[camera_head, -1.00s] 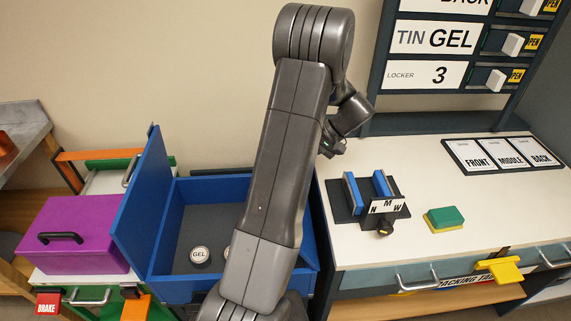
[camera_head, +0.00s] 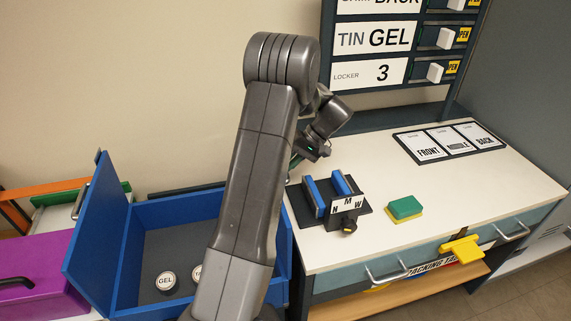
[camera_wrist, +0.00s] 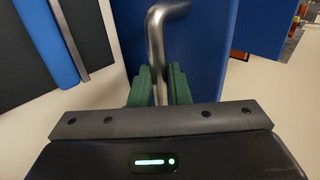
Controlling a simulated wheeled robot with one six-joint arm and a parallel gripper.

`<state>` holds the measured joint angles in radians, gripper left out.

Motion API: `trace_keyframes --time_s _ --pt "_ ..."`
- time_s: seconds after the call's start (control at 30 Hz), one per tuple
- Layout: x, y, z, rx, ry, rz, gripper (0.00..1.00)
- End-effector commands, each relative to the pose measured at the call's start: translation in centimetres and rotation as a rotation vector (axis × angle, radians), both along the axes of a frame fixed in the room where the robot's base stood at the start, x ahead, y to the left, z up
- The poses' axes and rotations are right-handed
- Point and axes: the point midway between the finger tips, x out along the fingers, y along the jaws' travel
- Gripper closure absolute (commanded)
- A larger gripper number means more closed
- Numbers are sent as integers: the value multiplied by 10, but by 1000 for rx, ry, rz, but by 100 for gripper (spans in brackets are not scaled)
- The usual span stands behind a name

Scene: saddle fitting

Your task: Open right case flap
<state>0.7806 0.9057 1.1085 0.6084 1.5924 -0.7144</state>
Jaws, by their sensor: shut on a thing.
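The blue case (camera_head: 103,255) stands open at the lower left of the head view, with its left flap (camera_head: 90,235) raised and leaning outward. My arm covers the right part of the case, so its right flap cannot be made out there. In the wrist view, the green fingers of my gripper (camera_wrist: 160,88) are shut on a bent metal handle (camera_wrist: 155,38) in front of a blue panel (camera_wrist: 205,50), which appears to be the flap. In the head view the fingertips are mostly hidden behind my wrist. Two round tins, one marked GEL (camera_head: 166,282), lie inside the case.
Right of the case is a white worktop (camera_head: 440,190) with a holder marked N, M, W (camera_head: 347,203), a green and yellow sponge (camera_head: 404,208) and a card panel (camera_head: 450,141). A labelled rack (camera_head: 380,75) stands behind. A purple box (camera_head: 40,265) is at the far left.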

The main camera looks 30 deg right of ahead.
Motion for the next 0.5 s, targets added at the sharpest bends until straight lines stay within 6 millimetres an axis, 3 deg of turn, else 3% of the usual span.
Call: trace_keyframes --time_s 0.03,0.17,0.2,0.27,0.5 --pt "-2 2 -8 6 12 2 100" --pt "-2 3 -8 7 12 2 100" --pt "-2 3 -8 8 12 3 76" --pt "-2 3 -7 7 12 2 64" --pt "-1 2 -4 5 6 1 62"
